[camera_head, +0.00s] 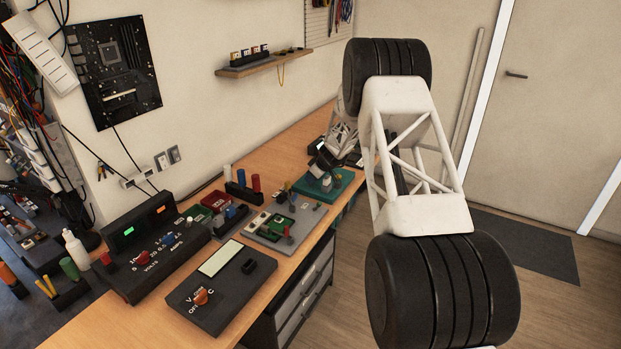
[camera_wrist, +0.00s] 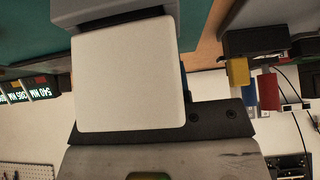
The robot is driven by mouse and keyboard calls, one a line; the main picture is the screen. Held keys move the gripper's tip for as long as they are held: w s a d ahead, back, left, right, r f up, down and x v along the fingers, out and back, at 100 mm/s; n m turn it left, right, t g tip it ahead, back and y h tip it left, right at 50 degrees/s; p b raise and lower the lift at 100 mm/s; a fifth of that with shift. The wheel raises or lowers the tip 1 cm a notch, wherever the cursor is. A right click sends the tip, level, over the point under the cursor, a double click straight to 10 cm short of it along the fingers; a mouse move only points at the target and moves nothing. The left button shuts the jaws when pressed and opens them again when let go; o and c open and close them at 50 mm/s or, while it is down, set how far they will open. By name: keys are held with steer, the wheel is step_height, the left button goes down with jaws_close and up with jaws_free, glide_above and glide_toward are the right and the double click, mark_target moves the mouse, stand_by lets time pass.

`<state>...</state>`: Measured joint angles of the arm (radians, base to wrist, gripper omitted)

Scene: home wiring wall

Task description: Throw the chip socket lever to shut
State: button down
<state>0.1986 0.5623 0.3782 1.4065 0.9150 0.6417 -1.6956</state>
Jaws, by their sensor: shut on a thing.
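My gripper (camera_head: 323,161) reaches in from the right, low over the teal board (camera_head: 338,187) at the right end of the workbench. It is shut on a small part there, but the jaws hide that part, and I cannot tell whether it is the chip socket lever. In the wrist view a cream block (camera_wrist: 130,75) and a grey block above it (camera_wrist: 115,12) fill the near middle, with a teal surface (camera_wrist: 25,35) behind. Small pale parts (camera_head: 327,180) stand on the teal board near the gripper. The lever's angle cannot be made out.
A grey panel (camera_head: 307,222) with small modules lies left of the teal board. A rack with blue and red cylinders (camera_head: 256,183) stands behind it. A black meter (camera_head: 205,305) and a voltage box (camera_head: 150,260) sit further left. A small shelf (camera_head: 262,66) hangs above.

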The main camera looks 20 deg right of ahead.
steer(key=shift+s+d, duration=0.1)
stand_by(0.4)
steer(key=c, duration=1.1)
jaws_free()
steer(key=shift+r, duration=0.1)
steer(key=shift+v, duration=3.8)
steer(key=shift+s+d, duration=0.1)
steer(key=shift+d, duration=0.05)
